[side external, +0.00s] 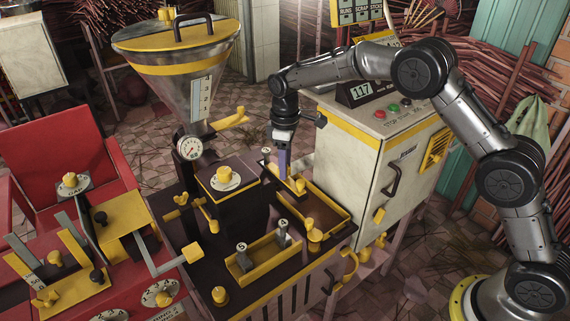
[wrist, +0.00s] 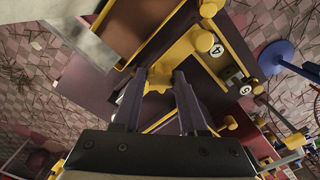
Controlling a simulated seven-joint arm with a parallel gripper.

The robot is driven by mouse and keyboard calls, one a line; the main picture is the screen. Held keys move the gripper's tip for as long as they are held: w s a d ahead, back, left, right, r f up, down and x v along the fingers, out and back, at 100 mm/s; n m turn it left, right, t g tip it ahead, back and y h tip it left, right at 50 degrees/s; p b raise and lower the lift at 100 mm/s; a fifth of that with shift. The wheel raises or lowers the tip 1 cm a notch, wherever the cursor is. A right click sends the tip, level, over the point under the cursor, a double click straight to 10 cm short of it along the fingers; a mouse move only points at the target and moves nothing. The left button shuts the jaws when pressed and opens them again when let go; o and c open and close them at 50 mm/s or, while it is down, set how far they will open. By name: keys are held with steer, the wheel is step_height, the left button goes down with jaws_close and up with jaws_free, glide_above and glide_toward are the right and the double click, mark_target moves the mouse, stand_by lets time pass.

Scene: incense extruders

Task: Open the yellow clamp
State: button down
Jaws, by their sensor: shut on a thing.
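My gripper (side external: 283,163) points down at the back edge of the dark table, by the yellow-edged tray. In the wrist view its two purple fingers (wrist: 158,85) stand either side of a yellow lobed piece (wrist: 157,78), which looks like part of the yellow clamp. The fingers are shut on it. A yellow bar runs from this piece up and right toward a knob and a round tag marked 4 (wrist: 217,49). In the side view, the fingers largely hide the held piece, and I cannot tell the clamp's exact position.
The yellow-edged tray (side external: 338,229) lies right of my gripper. A second yellow tray (side external: 262,264) with levers stands in front. A steel hopper (side external: 180,85) with a gauge rises at left. A white control cabinet (side external: 352,145) stands close behind on the right. A red machine (side external: 70,150) is far left.

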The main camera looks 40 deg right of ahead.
mark_target(289, 181)
steer(key=shift+s+r, duration=0.1)
steer(key=shift+s, duration=1.1)
steer(key=shift+w+a, duration=0.1)
steer(key=shift+w+a+f, duration=0.1)
steer(key=shift+f, duration=0.1)
steer(key=shift+c, duration=2.3)
jaws_free()
steer(key=shift+w, duration=0.1)
steer(key=shift+r, duration=0.1)
step_height(289, 181, up, 14)
steer(key=shift+f, duration=0.1)
